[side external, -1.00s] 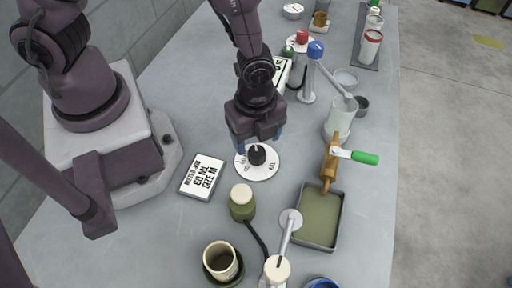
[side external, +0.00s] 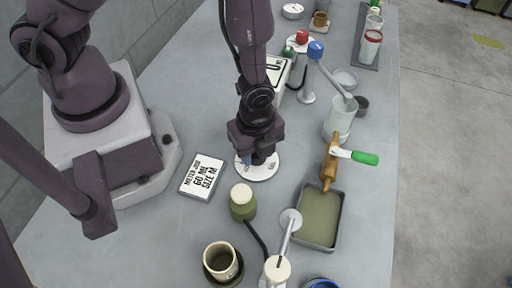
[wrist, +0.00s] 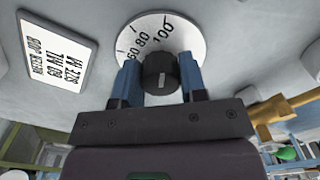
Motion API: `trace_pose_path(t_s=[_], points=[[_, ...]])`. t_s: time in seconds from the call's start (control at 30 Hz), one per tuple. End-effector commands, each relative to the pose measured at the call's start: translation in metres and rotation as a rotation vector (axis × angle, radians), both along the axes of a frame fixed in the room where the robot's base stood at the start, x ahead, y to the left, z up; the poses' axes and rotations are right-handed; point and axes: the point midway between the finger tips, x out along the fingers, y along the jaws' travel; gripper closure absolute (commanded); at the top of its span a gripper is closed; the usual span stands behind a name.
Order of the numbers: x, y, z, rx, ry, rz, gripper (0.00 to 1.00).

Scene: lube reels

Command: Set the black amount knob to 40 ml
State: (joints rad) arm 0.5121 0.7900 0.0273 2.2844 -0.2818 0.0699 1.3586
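The black amount knob (wrist: 160,74) sits on a round white dial (wrist: 190,35) printed with numbers; 60, 80 and 100 show in the wrist view. A pale line marks the knob's face, but I cannot tell which value it points at. The dial also shows in the side view (side external: 268,173), partly hidden by my gripper. My gripper (wrist: 160,78) reaches down over the dial, with one blue finger on each side of the knob. Both fingers appear to touch it. The lower part of the dial's scale is hidden behind the gripper.
A white card (side external: 202,177) reading "METER JOB", apparently 60 ML, SIZE M, lies left of the dial.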

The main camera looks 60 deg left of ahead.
Motion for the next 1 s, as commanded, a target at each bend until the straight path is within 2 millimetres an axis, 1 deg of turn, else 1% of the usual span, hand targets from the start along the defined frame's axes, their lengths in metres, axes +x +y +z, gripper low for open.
trace_pose_path(t_s=[0.27,0.47,1.0], points=[[-0.0001,0.0,0.0003,0.0,0.0,0.032,0.85],[-0.0005,0.0,0.0005,0.0,0.0,0.131,0.85],[-0.0021,-0.0007,0.0007,0.0,0.0,0.623,0.85]])
